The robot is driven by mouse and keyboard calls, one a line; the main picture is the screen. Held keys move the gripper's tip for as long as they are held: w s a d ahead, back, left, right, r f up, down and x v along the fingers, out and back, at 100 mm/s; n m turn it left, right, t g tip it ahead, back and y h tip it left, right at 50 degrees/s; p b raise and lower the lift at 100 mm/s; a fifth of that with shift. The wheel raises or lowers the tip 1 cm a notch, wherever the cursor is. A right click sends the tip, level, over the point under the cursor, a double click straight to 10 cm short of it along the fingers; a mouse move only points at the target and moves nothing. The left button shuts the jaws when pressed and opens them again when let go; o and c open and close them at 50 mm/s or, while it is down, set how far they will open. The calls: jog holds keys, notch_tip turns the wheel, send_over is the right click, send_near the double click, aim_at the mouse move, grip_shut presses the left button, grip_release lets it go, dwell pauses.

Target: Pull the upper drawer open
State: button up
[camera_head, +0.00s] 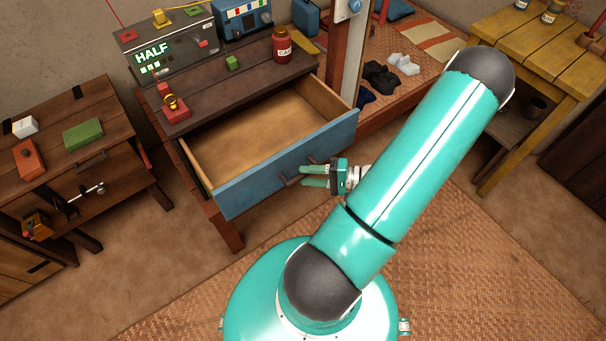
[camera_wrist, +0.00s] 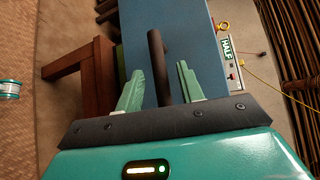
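The upper drawer has a blue front (camera_head: 270,172) and a bare wooden inside (camera_head: 255,130). It stands pulled well out of the dark wooden cabinet (camera_head: 215,77) and looks empty. Its dark bar handle (camera_wrist: 157,60) is on the front; in the head view the handle (camera_head: 290,182) is partly hidden by my gripper. My gripper (camera_head: 308,175) is at the handle, with its green fingers apart. In the wrist view the handle shows between the two fingertips (camera_wrist: 161,70), with a gap on both sides. I cannot tell how deep the handle sits between them.
On the cabinet top stand a grey device reading HALF (camera_head: 165,45), a red jar (camera_head: 282,46), a green block (camera_head: 232,62) and a red block with a ring (camera_head: 174,108). A wooden post (camera_head: 343,50) stands right of the drawer. The woven mat (camera_head: 470,260) is clear in front.

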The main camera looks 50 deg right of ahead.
jog(key=v, duration=1.1)
jog(key=shift+s, duration=0.2)
jog(key=shift+d, duration=0.1)
jog(key=w+a+r+n+g+h, duration=0.2)
jog(key=w+a+r+n+g, duration=0.7)
jog(key=w+a+r+g, duration=0.7)
jog(key=a+r+n+t+h, duration=0.4)
jog(key=a+r+t+h, duration=0.2)
jog(key=a+r, duration=0.9)
jog(key=shift+a+r+n+t, duration=0.35)
jog(key=shift+n+t, duration=0.05)
jog(key=shift+t, duration=0.2)
jog(key=shift+s+d, duration=0.15)
jog(key=shift+s, duration=0.05)
